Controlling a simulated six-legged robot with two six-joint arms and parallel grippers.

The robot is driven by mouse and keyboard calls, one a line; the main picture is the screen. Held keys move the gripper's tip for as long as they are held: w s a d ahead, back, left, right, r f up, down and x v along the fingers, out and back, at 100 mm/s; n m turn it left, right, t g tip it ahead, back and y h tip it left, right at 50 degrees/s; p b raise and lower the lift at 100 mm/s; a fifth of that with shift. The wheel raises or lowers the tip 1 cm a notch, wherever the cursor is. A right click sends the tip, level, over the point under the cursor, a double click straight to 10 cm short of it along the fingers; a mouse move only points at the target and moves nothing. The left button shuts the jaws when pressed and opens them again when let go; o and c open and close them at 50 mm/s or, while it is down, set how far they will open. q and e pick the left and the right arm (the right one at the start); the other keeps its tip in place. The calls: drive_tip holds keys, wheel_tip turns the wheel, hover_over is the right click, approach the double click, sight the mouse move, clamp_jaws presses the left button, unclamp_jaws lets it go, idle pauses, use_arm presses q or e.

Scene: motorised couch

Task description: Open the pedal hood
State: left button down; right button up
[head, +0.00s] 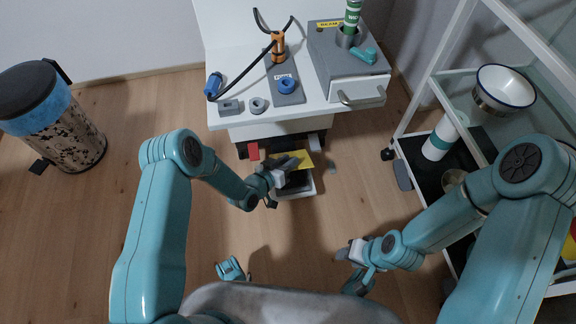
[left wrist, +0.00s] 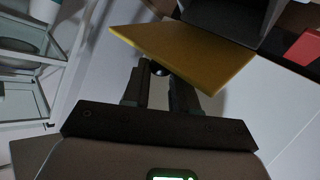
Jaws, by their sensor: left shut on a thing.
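The pedal hood is a yellow panel (head: 303,158) low under the front of the white table, above a small white base with a dark part. In the left wrist view the yellow panel (left wrist: 190,52) stretches across the upper middle, tilted, with a dark grey box-like part behind it. My left gripper (head: 284,170) is at the panel's near edge. In the left wrist view its fingers are shut on a small dark knob (left wrist: 160,69) at that edge. My right gripper (head: 352,253) hangs over the floor, away from the hood; its jaw opening is too small to judge.
A red block (head: 253,151) sits left of the hood. The white table (head: 235,62) above carries a drawer box (head: 345,62), an orange tool and blue parts. A shelf rack (head: 420,150) with a bowl stands right, a speckled bin (head: 65,135) left. Floor between is mostly clear.

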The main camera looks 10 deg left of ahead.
use_arm(q)
drive_tip(key=shift+w+a+r, duration=0.15)
drive_tip(key=shift+w+r, duration=0.35)
use_arm(e)
drive_tip(key=shift+w+f, duration=0.1)
use_arm(q)
drive_tip(key=c, duration=1)
unclamp_jaws()
drive_tip(key=shift+o, duration=0.2)
drive_tip(key=shift+s+f, duration=0.1)
drive_tip(key=p+v, duration=0.5)
drive_tip(key=v, duration=1.1)
drive_tip(key=shift+s+p, duration=0.15)
drive_tip(key=shift+p, duration=0.15)
use_arm(e)
drive_tip(key=shift+g, duration=0.3)
drive_tip(key=r, duration=0.1)
drive_tip(key=s+r, duration=0.1)
drive_tip(key=r, duration=0.1)
drive_tip(key=a+r, duration=0.1)
drive_tip(key=r, duration=0.1)
drive_tip(key=shift+s+r, duration=0.15)
drive_tip(key=shift+s, duration=0.25)
use_arm(q)
drive_tip(key=shift+a, duration=0.1)
